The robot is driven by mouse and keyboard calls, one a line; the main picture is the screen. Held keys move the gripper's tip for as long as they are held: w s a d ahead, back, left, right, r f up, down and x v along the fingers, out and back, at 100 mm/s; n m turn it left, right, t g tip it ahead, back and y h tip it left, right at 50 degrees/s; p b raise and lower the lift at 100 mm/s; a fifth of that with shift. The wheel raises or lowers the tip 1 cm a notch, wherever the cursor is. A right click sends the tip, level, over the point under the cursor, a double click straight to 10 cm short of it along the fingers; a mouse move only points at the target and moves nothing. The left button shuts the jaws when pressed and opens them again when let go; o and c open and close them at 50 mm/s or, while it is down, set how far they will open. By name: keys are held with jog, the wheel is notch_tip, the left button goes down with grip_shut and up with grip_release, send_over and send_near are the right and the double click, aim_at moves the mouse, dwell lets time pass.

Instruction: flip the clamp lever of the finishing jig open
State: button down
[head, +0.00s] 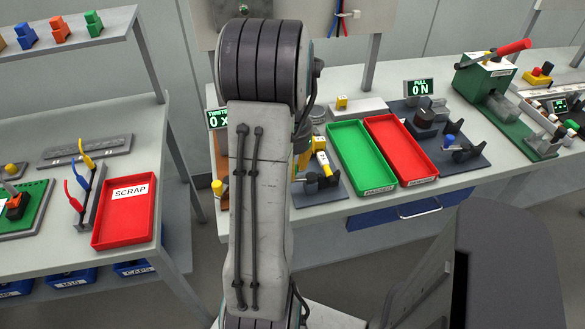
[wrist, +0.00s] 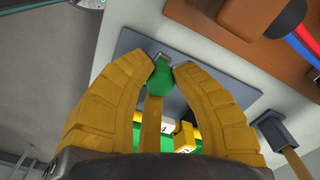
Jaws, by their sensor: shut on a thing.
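In the wrist view, the two yellow fingers of my gripper (wrist: 163,72) come together around a green knob (wrist: 160,82), with a fingertip on each side. I take this knob to be the end of the jig's clamp lever. A narrow yellow-brown bar shows below it between the fingers; I cannot tell whether it belongs to the lever. A dark grey base plate (wrist: 130,42) lies behind the knob. Yellow, green and white parts (wrist: 184,137) show lower between the fingers, partly hidden. In the head view my arm hides the gripper and much of this station (head: 332,190).
In the head view, a green tray (head: 360,157) and a red tray (head: 398,148) stand right of the station. A pull-test fixture (head: 440,140) is farther right. A brown block (wrist: 262,15) with red and blue wires is near the wrist view's top right.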

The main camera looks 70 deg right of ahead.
jog(key=shift+f, duration=0.1)
jog(key=c, duration=1)
grip_release()
jog(key=shift+c, duration=0.2)
notch_tip(320, 180, up, 12)
dwell(0.4)
